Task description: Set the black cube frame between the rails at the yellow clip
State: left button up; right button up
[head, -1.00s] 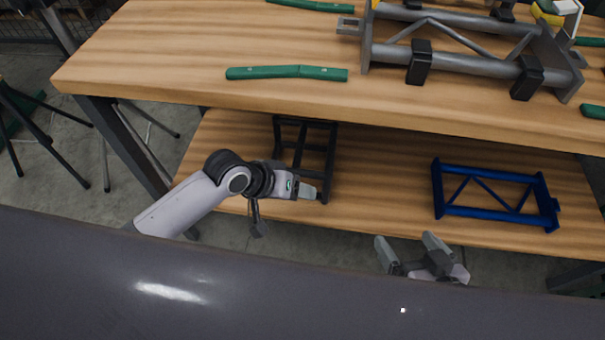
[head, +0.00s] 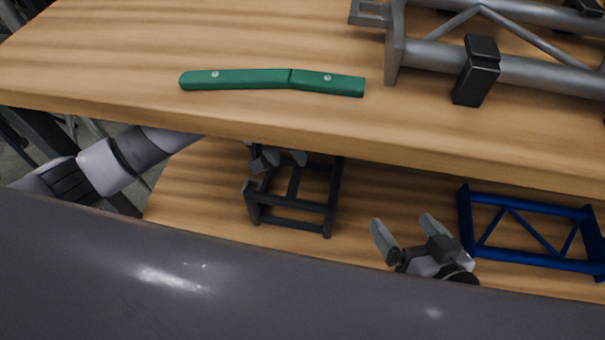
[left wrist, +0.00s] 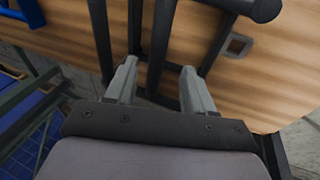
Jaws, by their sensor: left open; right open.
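The black cube frame (head: 294,225) stands on the lower shelf, under the front edge of the table. My left gripper (head: 279,160) is open at the frame's upper left part, partly shaded by the tabletop. In the left wrist view, one black bar of the frame (left wrist: 159,45) runs between the two open fingers (left wrist: 160,80), apart from both. My right gripper (head: 405,235) is open and empty in front of the lower shelf. The grey rails (head: 540,68) lie on the tabletop at upper right, with a black clip (head: 477,70) on the front one. The yellow clip is out of view.
A green bar (head: 270,79) lies on the tabletop left of the rails. A blue truss frame (head: 530,256) lies on the lower shelf at right. The table's front edge (head: 300,150) overhangs the shelf.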

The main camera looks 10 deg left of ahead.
aim_at(296, 166)
pick_arm(q)
jog(key=shift+b+x, duration=0.5)
jog(key=shift+x, duration=0.5)
jog(key=b+x, duration=0.2)
jog(key=x, duration=0.2)
jog(key=shift+w+d+b, duration=0.1)
jog(key=shift+d+b, duration=0.05)
jog(key=shift+b, duration=0.15)
jog(key=shift+f, duration=0.1)
jog(key=shift+d, duration=0.1)
pick_arm(e)
jog(key=shift+w+a+f+y, duration=0.1)
jog(key=shift+a+f+y, duration=0.1)
jog(key=shift+a+y, duration=0.25)
jog(key=shift+w+a+f+y, duration=0.1)
jog(key=shift+a+f+y, duration=0.1)
jog(key=shift+a+y, duration=0.25)
pick_arm(q)
jog(key=shift+f+p, duration=0.2)
jog(key=shift+p, duration=0.2)
pick_arm(e)
jog(key=shift+a+r, duration=0.1)
jog(key=shift+r, duration=0.35)
pick_arm(q)
grip_shut()
jog(key=shift+w+f, duration=0.1)
